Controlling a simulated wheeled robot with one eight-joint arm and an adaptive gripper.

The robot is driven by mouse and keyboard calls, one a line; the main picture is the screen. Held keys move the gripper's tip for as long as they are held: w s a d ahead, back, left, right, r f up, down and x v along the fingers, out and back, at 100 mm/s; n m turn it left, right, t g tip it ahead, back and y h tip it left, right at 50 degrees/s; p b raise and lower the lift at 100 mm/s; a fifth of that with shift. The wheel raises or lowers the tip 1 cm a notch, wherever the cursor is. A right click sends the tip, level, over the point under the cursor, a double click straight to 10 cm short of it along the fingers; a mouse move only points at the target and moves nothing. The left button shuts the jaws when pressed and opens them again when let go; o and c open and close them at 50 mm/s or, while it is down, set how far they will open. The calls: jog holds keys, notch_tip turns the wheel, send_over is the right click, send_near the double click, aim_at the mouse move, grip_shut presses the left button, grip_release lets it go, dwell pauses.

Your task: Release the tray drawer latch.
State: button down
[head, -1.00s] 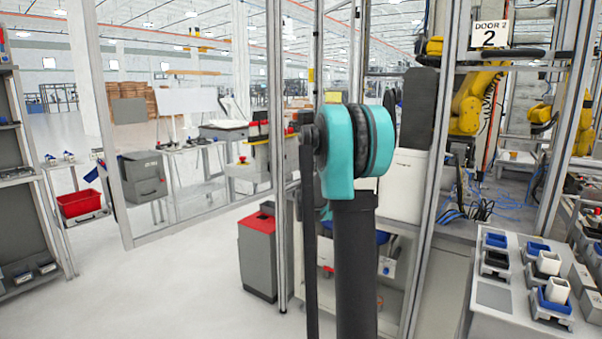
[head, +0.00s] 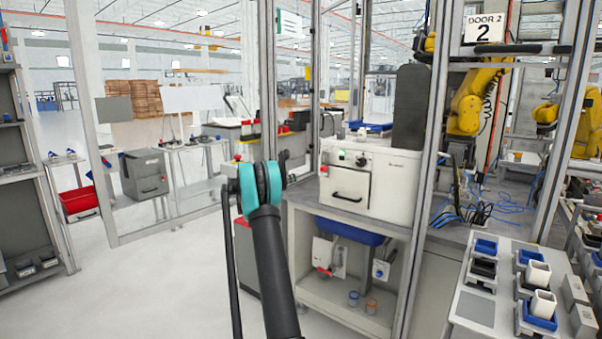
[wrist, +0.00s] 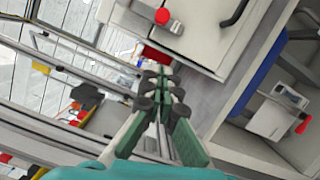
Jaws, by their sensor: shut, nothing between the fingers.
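A white machine (head: 398,190) stands on a bench in the head view. Its front has a square drawer (head: 345,187) with a black handle (head: 347,198). A small red piece (head: 324,170), probably the latch, sits at the drawer's left edge. In the wrist view a red knob on a pale mount (wrist: 162,17) shows on the machine front, and the black handle (wrist: 236,12) lies to its right. My gripper (wrist: 160,78) is shut and empty, apart from the knob and below it in the picture. In the head view my arm hides the gripper.
A metal frame post (head: 405,250) stands right of the machine. A blue tray (head: 348,230) hangs under the bench, with a red-handled white box (head: 325,252) below. A table with several blue and white parts (head: 495,300) is at right. Floor at left is clear.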

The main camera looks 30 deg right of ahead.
jog(key=shift+w+a, duration=0.2)
jog(key=shift+w, duration=0.25)
jog(key=shift+d, duration=0.1)
send_near(325, 164)
jog(key=w+d+f, duration=0.3)
jog(key=d, duration=0.1)
jog(key=shift+s+d+r, duration=0.2)
jog(key=shift+s+r, duration=0.25)
